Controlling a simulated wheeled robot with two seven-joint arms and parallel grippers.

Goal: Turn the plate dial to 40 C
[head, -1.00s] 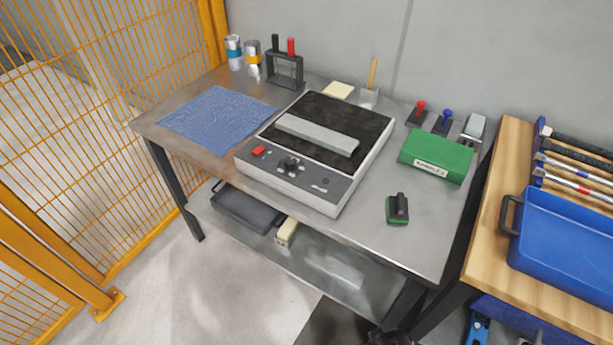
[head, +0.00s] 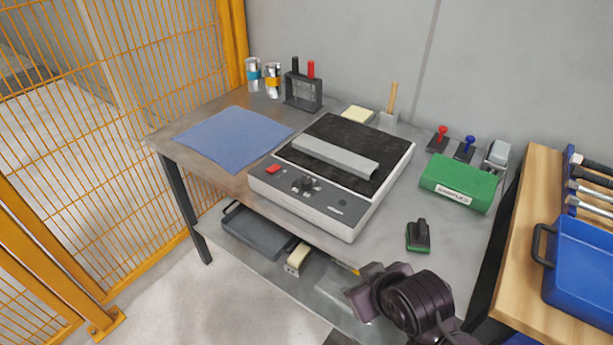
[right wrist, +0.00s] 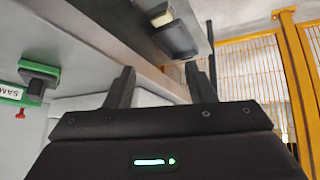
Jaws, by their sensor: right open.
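The hot plate (head: 318,228) is a white and grey box on the metal table, with a black top and a grey bar (head: 335,157) lying on it. Its front panel holds a black dial (head: 305,184) with markings around it, too small to read, and a red switch (head: 273,169). My right gripper (head: 355,281) is in front of the table's front edge, to the lower right of the dial and apart from it. In the right wrist view its two fingers (right wrist: 158,85) are spread with nothing between them. My left gripper is not in view.
A green box (head: 458,184) and a green-based black block (head: 418,237) are on the table's right side. A blue cloth (head: 232,138) lies left. A wooden bench with a blue tray (head: 585,270) stands right. Yellow fencing (head: 110,100) closes the left side.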

